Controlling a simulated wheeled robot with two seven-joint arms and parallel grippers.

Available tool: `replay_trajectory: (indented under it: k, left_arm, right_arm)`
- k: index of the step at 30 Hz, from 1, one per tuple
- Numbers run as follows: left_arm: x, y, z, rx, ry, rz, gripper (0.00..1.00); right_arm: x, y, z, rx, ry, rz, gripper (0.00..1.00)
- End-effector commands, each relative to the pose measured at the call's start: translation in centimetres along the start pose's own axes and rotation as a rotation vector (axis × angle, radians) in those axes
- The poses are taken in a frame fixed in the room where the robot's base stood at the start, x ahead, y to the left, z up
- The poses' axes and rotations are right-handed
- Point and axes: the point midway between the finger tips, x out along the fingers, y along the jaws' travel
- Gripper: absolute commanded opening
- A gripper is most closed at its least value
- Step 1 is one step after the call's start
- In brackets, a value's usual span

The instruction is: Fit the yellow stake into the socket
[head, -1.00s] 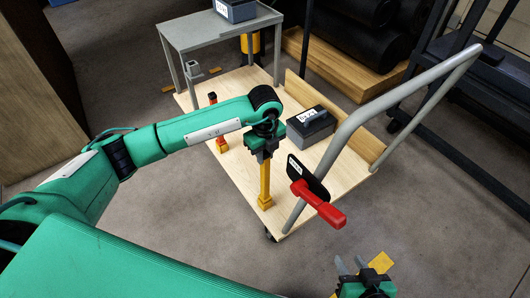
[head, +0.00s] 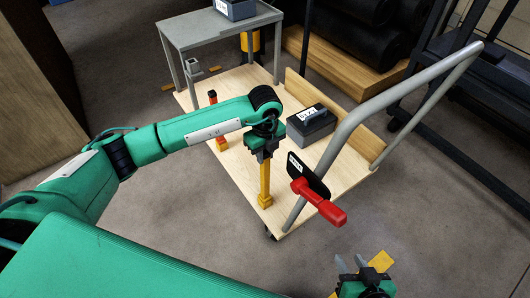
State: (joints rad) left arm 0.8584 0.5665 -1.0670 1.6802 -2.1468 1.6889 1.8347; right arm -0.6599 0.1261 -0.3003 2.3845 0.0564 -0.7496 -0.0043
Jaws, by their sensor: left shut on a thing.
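My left gripper (head: 265,155) is shut on the upper end of the yellow stake (head: 265,180), which stands upright near the cart's front corner. At the stake's lower end is a wider yellow block (head: 265,201) at deck level; I cannot tell whether it is a socket or the stake's own foot. A grey post with a square, hollow-looking top (head: 193,65) stands at the cart's far left. My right gripper (head: 350,264) is low at the bottom right, apart from the stake, its grey fingers spread and empty.
The wooden cart deck (head: 245,180) carries a dark grey labelled box (head: 311,126) and a red-orange post (head: 221,144) partly behind my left arm. A grey handle rail (head: 350,120) with a red lever (head: 320,204) rises to the right.

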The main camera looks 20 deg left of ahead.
Motion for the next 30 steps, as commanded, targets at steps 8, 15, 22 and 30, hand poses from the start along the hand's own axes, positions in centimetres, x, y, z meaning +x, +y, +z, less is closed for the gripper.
replay_trajectory:
  k: [8, 15, 22, 30]
  left_arm:
    - [0.3, 0.0, 0.0, 0.0, 0.0, -0.001, 0.0]
    - [0.3, 0.0, 0.0, 0.0, 0.0, -0.001, 0.48]
    - [0.4, 0.0, 0.0, 0.0, 0.0, 0.001, 0.48]
    - [-1.7, -0.1, 0.1, 0.002, -0.002, -0.005, 0.48]
  right_arm:
    - [0.1, 0.0, 0.1, 0.0, 0.0, 0.0, 0.36]
    - [0.1, 0.0, 0.1, 0.0, 0.0, 0.0, 0.36]
    - [0.1, -0.1, 0.1, 0.0, 0.006, -0.002, 0.36]
    - [-0.1, -0.6, -0.8, 0.003, 0.048, -0.013, 0.36]
